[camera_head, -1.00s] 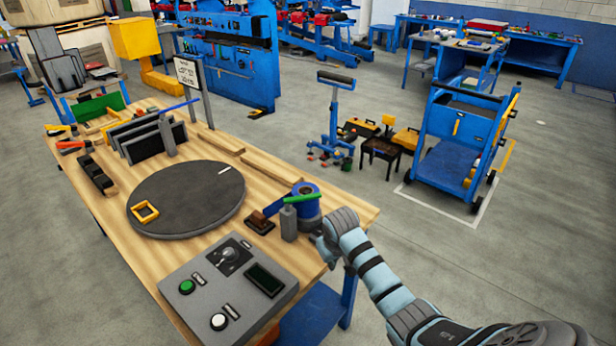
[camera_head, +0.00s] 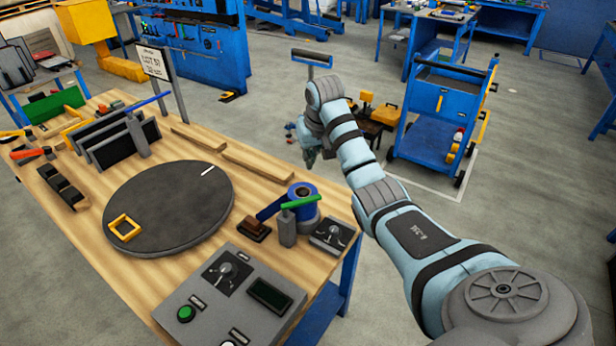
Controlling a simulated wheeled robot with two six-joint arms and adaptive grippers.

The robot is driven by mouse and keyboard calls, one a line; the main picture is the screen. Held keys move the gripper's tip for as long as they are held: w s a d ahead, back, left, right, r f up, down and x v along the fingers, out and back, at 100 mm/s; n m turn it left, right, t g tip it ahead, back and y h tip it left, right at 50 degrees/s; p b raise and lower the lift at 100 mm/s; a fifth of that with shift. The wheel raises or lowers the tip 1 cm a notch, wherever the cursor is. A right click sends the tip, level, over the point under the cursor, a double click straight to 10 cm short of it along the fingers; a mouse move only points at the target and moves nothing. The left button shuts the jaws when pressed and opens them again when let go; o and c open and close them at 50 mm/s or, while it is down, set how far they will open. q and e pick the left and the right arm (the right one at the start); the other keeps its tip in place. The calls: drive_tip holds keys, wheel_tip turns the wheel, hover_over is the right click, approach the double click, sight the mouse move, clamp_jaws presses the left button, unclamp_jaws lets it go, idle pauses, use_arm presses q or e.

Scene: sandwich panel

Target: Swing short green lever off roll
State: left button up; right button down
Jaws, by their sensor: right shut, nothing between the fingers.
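The short green lever (camera_head: 301,202) sits on top of a grey post (camera_head: 287,230) at the bench's right end. The blue roll (camera_head: 304,190) stands just behind it. In this view the lever crosses in front of the roll; I cannot tell whether it touches it. A blue strip (camera_head: 269,209) reaches left from the roll. My right gripper (camera_head: 308,158) is shut and empty, past the bench's far right edge and apart from the lever and roll. It is small and partly hidden by its own wrist. My left gripper is not in view.
A small grey dial box (camera_head: 331,234) stands right of the post, and a brown block (camera_head: 254,229) left of it. A control panel (camera_head: 208,317) lies in front. A dark turntable (camera_head: 180,205) and wooden strips (camera_head: 257,167) lie farther left. A blue cart (camera_head: 432,135) stands beyond.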

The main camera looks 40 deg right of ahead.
drive_tip(key=x, duration=0.5)
drive_tip(key=w+b+x, duration=0.1)
drive_tip(key=x, duration=0.4)
drive_tip(key=shift+w+a+f, duration=0.15)
drive_tip(key=shift+w, duration=0.15)
drive_tip(key=shift+s+f, duration=0.2)
drive_tip(key=shift+f, duration=0.1)
drive_tip(key=s+p, duration=0.2)
drive_tip(key=s+a+r, duration=0.1)
drive_tip(key=shift+s+p, duration=0.3)
drive_tip(key=shift+p, duration=0.1)
drive_tip(key=shift+s+f, duration=0.15)
drive_tip(key=shift+s, duration=0.1)
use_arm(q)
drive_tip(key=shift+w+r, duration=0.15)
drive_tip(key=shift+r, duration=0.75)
use_arm(e)
drive_tip(key=shift+f, duration=0.1)
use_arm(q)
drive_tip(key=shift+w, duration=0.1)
use_arm(e)
drive_tip(key=shift+w, duration=0.15)
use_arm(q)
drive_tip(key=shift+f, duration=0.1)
